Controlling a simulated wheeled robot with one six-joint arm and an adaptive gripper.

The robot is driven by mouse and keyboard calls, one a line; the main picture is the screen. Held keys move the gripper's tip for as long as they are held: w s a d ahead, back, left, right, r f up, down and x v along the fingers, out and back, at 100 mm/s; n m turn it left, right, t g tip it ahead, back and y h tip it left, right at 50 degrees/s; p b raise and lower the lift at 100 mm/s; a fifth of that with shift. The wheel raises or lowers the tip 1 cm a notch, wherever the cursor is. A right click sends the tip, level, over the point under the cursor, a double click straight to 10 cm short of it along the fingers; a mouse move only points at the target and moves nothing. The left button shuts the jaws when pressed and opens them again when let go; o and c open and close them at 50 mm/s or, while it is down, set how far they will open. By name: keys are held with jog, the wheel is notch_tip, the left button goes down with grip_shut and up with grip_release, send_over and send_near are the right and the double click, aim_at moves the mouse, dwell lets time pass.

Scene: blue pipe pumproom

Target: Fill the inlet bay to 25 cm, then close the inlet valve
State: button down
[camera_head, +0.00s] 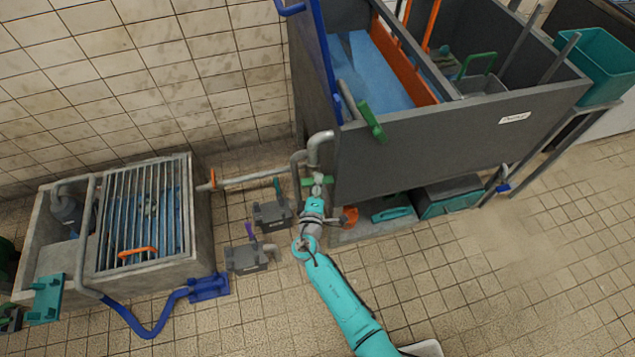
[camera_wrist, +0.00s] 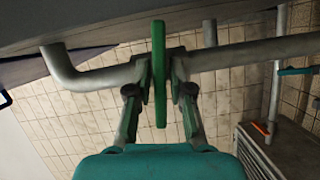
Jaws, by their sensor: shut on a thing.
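My gripper (camera_wrist: 160,82) is shut on a green valve handle (camera_wrist: 159,45). The handle stands across a grey pipe (camera_wrist: 100,78), with one finger on each side. In the head view my gripper (camera_head: 317,192) is low at the near left corner of the large grey tank (camera_head: 440,147), and little of the green handle (camera_head: 307,182) shows. The tank's left bay holds blue water (camera_head: 378,75). An orange divider (camera_head: 403,60) bounds the bay on the right. I cannot read the water depth.
A concrete sump (camera_head: 200,240) with a metal grate (camera_head: 120,225) stands at left. A blue hose (camera_head: 145,325) runs on the floor from it. Small grey boxes (camera_head: 246,258) sit beside my arm. A teal crate (camera_head: 600,65) stands at right. The floor at right is clear.

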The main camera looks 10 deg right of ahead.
jog(key=shift+n+t, duration=0.3)
jog(key=shift+n, duration=0.5)
jog(key=c, duration=1.2)
grip_release()
jog(key=v, duration=1.2)
jog(key=shift+a+f, duration=0.1)
jog(key=shift+f, duration=0.05)
